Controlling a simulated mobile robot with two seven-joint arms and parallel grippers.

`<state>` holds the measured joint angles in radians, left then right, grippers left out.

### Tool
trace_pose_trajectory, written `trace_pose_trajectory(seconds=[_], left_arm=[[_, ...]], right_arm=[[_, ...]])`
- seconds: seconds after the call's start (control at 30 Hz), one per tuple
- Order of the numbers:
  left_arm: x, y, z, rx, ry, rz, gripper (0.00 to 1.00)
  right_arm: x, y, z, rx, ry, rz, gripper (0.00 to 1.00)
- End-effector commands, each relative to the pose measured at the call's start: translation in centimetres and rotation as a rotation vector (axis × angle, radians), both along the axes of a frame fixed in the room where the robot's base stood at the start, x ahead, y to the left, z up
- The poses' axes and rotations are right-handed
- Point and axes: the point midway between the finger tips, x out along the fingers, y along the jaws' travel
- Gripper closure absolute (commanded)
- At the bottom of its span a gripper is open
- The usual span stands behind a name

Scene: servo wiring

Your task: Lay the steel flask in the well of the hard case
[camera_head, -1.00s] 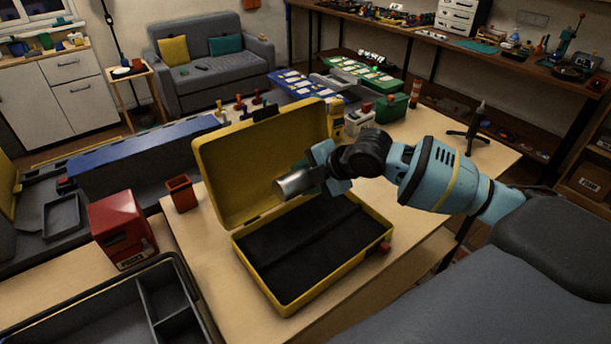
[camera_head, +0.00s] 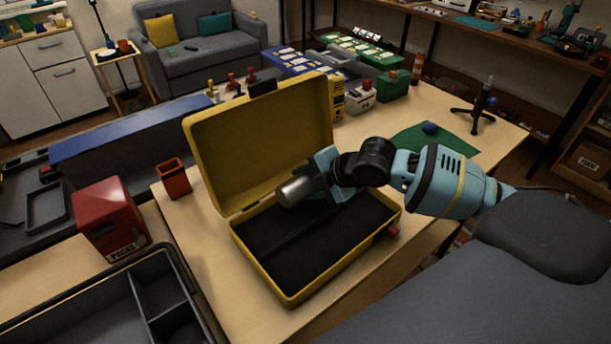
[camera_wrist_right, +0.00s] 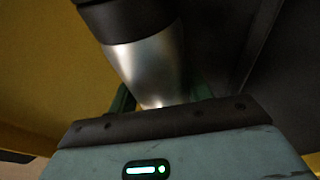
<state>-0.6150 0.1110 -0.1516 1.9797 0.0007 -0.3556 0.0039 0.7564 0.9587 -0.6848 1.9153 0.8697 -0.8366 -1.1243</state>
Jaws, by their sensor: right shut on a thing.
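The yellow hard case (camera_head: 290,303) stands open on the wooden table, its lid tilted up at the back. Its dark well (camera_head: 320,245) is bare. My right gripper (camera_head: 318,190) is shut on the steel flask (camera_head: 295,191) and holds it over the back part of the case, near the lid. The flask's silver end points left in the head view. In the right wrist view the flask (camera_wrist_right: 148,62) shows a silver body and a dark band at its top, with the yellow lid to the left and the dark well to the right. My left gripper is out of view.
A dark divided tray (camera_head: 95,300) is at the front left. Green boxes (camera_head: 393,85) stand behind the case. The table right of the lid has a green mat (camera_head: 455,148).

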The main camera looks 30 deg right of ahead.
Motion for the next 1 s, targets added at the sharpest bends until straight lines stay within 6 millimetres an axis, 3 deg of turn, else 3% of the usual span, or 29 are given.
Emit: trace_pose_trajectory(seconds=[1.0], left_arm=[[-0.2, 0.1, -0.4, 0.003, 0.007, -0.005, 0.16]], right_arm=[[0.1, 0.0, -0.8, 0.0, -0.004, 0.001, 0.86]])
